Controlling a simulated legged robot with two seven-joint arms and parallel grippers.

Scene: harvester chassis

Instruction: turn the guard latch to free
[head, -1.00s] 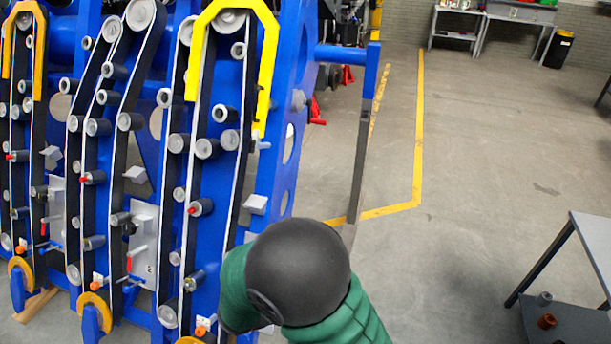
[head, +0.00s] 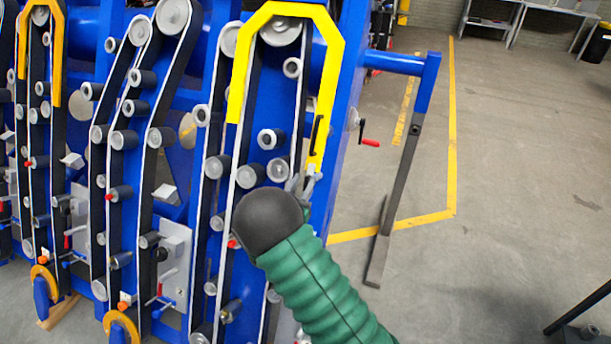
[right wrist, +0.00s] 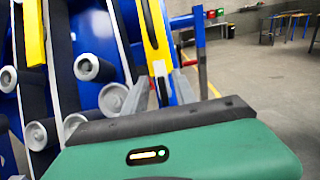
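The yellow guard (head: 239,80) is an arch over the nearest belt run; it also shows in the right wrist view (right wrist: 151,22). A black handle (head: 316,135) sits on its right leg. My right gripper (head: 302,184) is at the lower end of the guard's right leg, left of and below the lever. In the right wrist view its grey fingers (right wrist: 160,92) are apart, with the guard's end seen between them. Contact cannot be told. My left gripper is out of view.
The blue chassis (head: 349,75) with several belts and rollers fills the left. A blue-and-grey stand leg (head: 405,160) is right of the lever. Open floor (head: 515,180) lies to the right. Part of a dark table (head: 585,315) shows at lower right.

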